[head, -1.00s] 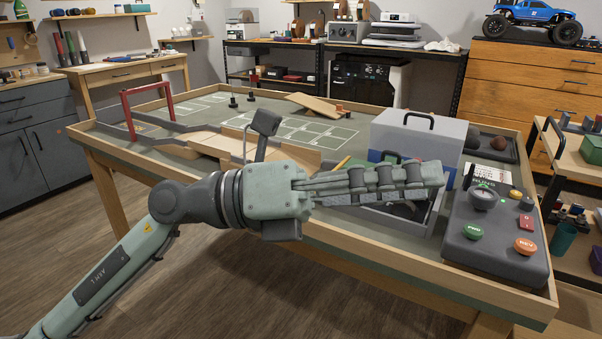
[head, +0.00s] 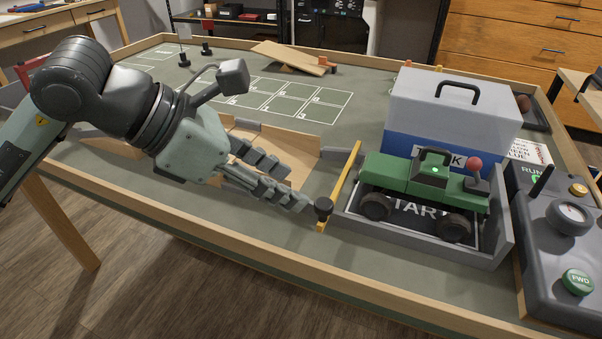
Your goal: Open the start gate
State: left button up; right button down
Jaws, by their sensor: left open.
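The start gate is a yellow bar (head: 346,178) lying across the open left end of the grey start bay (head: 497,245). A dark round knob (head: 323,206) stands at its near end. The green crawler (head: 405,172) sits in the bay on a dark START pad, just right of the bar. My left gripper (head: 298,187) is open, left of the knob, with its fingers pointing toward it. The lower fingertip is very close to the knob; I cannot tell if they touch. My right gripper is out of view.
A grey and blue box (head: 455,105) with a handle stands behind the crawler. The control console (head: 560,225) with a green FWD button is at the right. Wooden ramps (head: 262,145) lie behind my left gripper. The table's front rim (head: 270,252) runs below it.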

aim_at(323, 201)
pick_arm(q)
jog(key=x, duration=0.6)
jog(key=shift+d, duration=0.15)
jog(key=shift+w+d+f+p, duration=0.25)
jog(key=shift+d+f+p, duration=0.1)
jog(key=shift+f, duration=0.2)
grip_shut()
jog(key=shift+w, duration=0.15)
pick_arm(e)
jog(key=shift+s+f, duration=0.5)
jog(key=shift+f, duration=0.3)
